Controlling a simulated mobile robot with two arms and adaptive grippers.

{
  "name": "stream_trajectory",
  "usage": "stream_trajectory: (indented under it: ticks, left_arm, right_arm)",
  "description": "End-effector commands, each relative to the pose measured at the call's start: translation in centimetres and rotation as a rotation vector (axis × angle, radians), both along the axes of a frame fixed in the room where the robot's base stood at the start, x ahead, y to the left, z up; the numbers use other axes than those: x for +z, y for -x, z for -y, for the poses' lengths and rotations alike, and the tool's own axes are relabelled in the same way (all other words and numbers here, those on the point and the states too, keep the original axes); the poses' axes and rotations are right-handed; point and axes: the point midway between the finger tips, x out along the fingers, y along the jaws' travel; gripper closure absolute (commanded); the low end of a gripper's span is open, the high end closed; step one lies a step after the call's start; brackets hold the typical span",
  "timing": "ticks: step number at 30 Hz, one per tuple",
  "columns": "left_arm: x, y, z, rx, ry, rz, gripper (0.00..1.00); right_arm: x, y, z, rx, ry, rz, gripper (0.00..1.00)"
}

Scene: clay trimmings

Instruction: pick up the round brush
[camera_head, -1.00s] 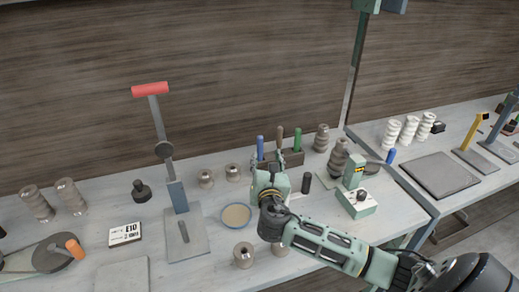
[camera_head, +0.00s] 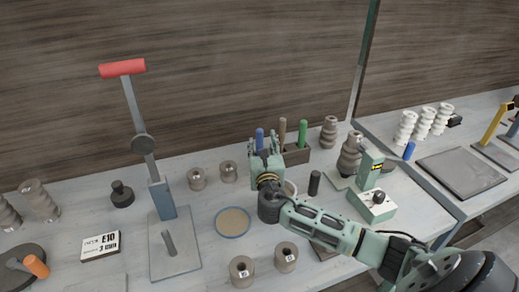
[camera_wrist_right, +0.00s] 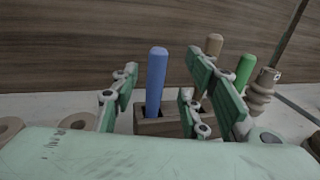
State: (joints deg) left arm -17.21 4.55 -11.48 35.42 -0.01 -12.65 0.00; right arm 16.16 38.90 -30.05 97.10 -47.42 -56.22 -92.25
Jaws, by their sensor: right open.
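Several upright handles stand in a wooden holder (camera_head: 296,153): a blue handle (camera_head: 260,139), a brown handle (camera_head: 282,131) and a green handle (camera_head: 302,133). Their lower ends are hidden in the holder, so I cannot tell which is the round brush. My right gripper (camera_head: 265,147) is open at the left part of the holder. In the right wrist view the blue handle (camera_wrist_right: 156,80) stands between the spread fingers, with space on both sides. The brown handle (camera_wrist_right: 213,46) and green handle (camera_wrist_right: 244,72) show behind or beside the right finger. My left gripper is not in view.
A dark cylinder (camera_head: 314,183) and a green device (camera_head: 372,200) stand right of my gripper. A round dish (camera_head: 233,222) and a red-handled lever press (camera_head: 163,205) are to its left. Grey spools (camera_head: 286,257) stand in front. The wooden wall is behind.

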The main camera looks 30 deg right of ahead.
Motion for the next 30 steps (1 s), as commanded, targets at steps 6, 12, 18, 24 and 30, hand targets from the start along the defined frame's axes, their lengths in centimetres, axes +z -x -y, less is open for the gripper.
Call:
stream_trajectory:
  ticks: [6,12,18,24,30]
  left_arm:
    - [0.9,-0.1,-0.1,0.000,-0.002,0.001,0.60]
    - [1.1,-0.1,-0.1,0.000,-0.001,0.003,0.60]
    - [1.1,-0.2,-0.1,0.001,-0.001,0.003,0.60]
    - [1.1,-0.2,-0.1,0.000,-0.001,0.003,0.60]
    - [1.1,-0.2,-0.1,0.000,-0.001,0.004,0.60]
  right_arm:
    - [0.3,-2.5,1.1,-0.002,-0.001,0.000,0.58]
    - [0.1,-4.7,2.2,-0.001,0.000,0.000,0.58]
    - [0.0,-5.2,2.4,0.000,-0.001,0.000,0.58]
    - [0.0,-5.1,2.4,0.000,-0.001,0.000,0.65]
    - [0.0,-5.1,2.4,0.000,-0.001,0.000,0.83]
